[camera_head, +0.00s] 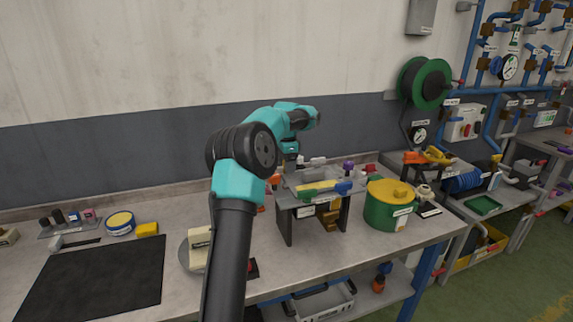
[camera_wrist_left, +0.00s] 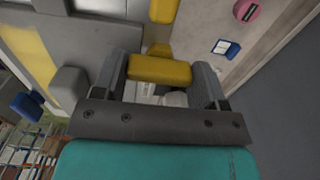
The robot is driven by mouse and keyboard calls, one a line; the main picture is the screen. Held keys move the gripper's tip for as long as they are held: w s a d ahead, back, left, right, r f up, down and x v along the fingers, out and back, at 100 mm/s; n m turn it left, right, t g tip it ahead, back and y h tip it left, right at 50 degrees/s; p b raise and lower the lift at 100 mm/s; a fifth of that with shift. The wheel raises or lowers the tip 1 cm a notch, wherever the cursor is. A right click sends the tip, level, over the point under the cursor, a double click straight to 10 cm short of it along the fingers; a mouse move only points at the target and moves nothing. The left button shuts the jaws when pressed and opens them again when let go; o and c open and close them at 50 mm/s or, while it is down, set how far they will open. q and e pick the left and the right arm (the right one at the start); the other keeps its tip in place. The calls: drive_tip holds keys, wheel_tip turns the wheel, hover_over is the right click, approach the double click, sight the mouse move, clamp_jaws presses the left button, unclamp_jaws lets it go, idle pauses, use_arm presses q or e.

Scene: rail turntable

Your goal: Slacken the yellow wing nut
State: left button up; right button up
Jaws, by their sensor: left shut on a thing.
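The yellow wing nut (camera_wrist_left: 160,70) shows in the left wrist view as a yellow block between my fingers, with more yellow just beyond it. My left gripper (camera_wrist_left: 161,82) is shut on it, one finger at each side. In the head view my left gripper (camera_head: 290,156) points down at the back left of a small grey stand, and the nut cannot be made out there. My right gripper is not in view.
The grey stand (camera_head: 284,204) bears a yellow strip (camera_head: 318,185) and several coloured parts. A green pot with a yellow lid (camera_head: 389,206) stands to its right. A black mat (camera_head: 95,280) lies at the left, clear. The wall is close behind.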

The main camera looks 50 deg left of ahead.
use_arm(q)
drive_tip(key=shift+n, duration=0.3)
drive_tip(key=n, duration=0.3)
drive_tip(key=shift+n, duration=0.3)
drive_tip(key=n, duration=0.4)
drive_tip(key=shift+n, duration=0.3)
drive_tip(key=n, duration=0.4)
drive_tip(key=shift+n, duration=1.9)
drive_tip(key=o, duration=0.9)
drive_tip(key=shift+d, duration=0.1)
drive_tip(key=shift+o, duration=0.2)
